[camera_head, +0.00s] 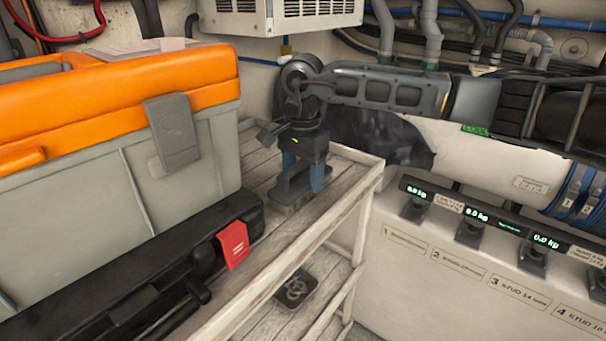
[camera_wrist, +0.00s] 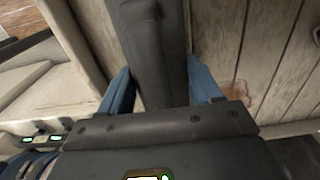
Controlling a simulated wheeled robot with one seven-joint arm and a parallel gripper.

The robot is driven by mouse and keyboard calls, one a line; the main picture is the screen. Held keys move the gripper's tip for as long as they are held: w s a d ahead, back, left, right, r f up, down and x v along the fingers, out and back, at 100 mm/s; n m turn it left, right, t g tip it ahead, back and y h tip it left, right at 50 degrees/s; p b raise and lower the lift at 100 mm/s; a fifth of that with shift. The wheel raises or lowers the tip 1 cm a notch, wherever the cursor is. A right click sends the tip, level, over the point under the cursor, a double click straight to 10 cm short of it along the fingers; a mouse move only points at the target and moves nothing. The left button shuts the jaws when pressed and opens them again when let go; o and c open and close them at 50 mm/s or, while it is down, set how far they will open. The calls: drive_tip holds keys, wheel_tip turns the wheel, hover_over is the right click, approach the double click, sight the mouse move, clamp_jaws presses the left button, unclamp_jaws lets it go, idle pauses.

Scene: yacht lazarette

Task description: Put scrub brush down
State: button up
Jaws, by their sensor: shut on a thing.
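The scrub brush (camera_head: 292,186) has a dark grey handle and a brownish base. It is at the right end of the upper wooden shelf (camera_head: 335,190), and its base appears to be at the shelf surface; I cannot tell whether it bears on it. My gripper (camera_head: 303,172) points down from above, with its blue fingers shut on the brush handle. In the wrist view the dark handle (camera_wrist: 155,55) runs between the two blue fingers (camera_wrist: 160,92). The bristles are hidden there.
A large grey toolbox with an orange lid (camera_head: 115,95) fills the left. A black case (camera_head: 150,270) with a red tag (camera_head: 233,245) lies in front of it. A lower shelf holds a small black item (camera_head: 295,287). Scale displays (camera_head: 476,216) line the right wall.

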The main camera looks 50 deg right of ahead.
drive_tip(key=shift+f, duration=0.35)
drive_tip(key=shift+f, duration=0.15)
drive_tip(key=o, duration=0.9)
drive_tip(key=shift+o, duration=0.2)
wheel_tip(320, 180, up, 12)
drive_tip(key=shift+r+b, duration=0.2)
drive_tip(key=shift+b, duration=0.6)
drive_tip(key=shift+s, duration=0.1)
